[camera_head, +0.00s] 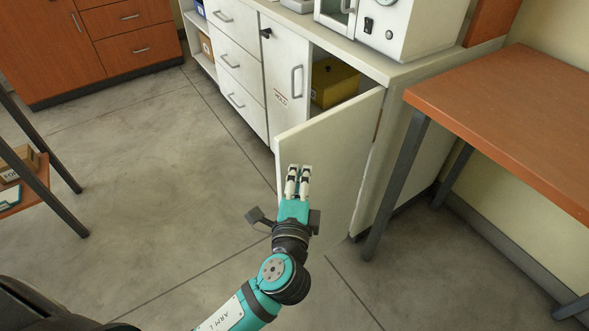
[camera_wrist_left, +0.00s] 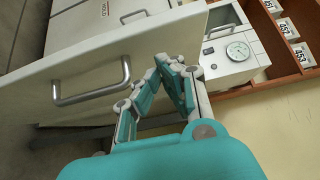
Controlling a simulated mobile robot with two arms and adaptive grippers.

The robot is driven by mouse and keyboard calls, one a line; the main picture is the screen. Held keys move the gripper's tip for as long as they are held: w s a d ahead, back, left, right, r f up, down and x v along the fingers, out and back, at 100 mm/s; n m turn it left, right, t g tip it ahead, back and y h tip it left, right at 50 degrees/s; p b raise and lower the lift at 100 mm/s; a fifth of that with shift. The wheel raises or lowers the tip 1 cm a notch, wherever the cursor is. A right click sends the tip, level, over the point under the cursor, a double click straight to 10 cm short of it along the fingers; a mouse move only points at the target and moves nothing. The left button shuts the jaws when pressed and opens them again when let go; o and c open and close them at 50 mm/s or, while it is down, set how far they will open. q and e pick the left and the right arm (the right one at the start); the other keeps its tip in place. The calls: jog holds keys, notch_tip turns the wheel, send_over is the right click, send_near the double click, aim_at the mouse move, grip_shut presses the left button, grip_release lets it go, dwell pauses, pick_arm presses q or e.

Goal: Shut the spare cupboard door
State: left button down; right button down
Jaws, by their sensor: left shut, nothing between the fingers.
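The spare cupboard door (camera_head: 335,180) is a white panel standing partly open. It is hinged on its right side, and its free edge points left and out over the floor. In the left wrist view the door (camera_wrist_left: 60,62) crosses the picture, with a grey bar handle (camera_wrist_left: 95,95) on its outer face. My left gripper (camera_head: 299,169) is shut and empty, in front of the outer face near the free edge. In the wrist view its fingertips (camera_wrist_left: 170,60) are right of the handle; I cannot tell whether they touch the door. My right gripper is not in view.
A yellow box (camera_head: 333,82) sits inside the open cupboard. A closed labelled door (camera_head: 285,75) and drawers (camera_head: 238,65) are to its left. An orange-topped table (camera_head: 510,110) stands close on the right, its leg near the door.

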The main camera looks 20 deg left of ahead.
pick_arm(q)
jog(key=shift+w+a, duration=0.5)
jog(key=shift+a, duration=0.3)
jog(key=shift+a, duration=0.1)
